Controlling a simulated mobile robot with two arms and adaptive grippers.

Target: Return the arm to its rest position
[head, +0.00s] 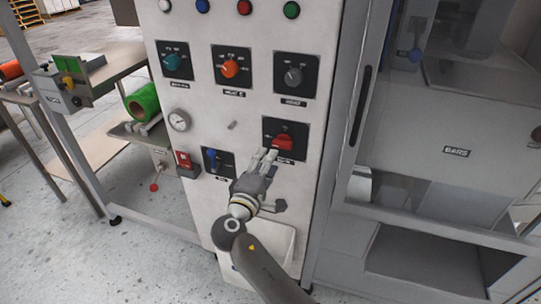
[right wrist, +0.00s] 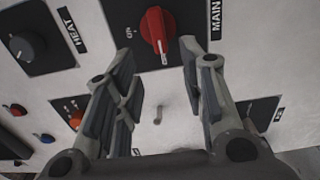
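My right arm (head: 262,268) reaches up from the bottom of the head view to the white control panel. My right gripper (head: 265,157) is just below the red main knob (head: 284,141). In the right wrist view the two fingers of the gripper (right wrist: 157,52) are spread apart, with nothing held between them. The red knob (right wrist: 155,28) shows just past the fingertips, in the gap between them. I cannot tell how far the tips stand from the panel. My left gripper is not in view.
A glazed cabinet (head: 440,130) stands at right. A green roll (head: 142,102) lies at left. Floor (head: 60,250) is clear at lower left.

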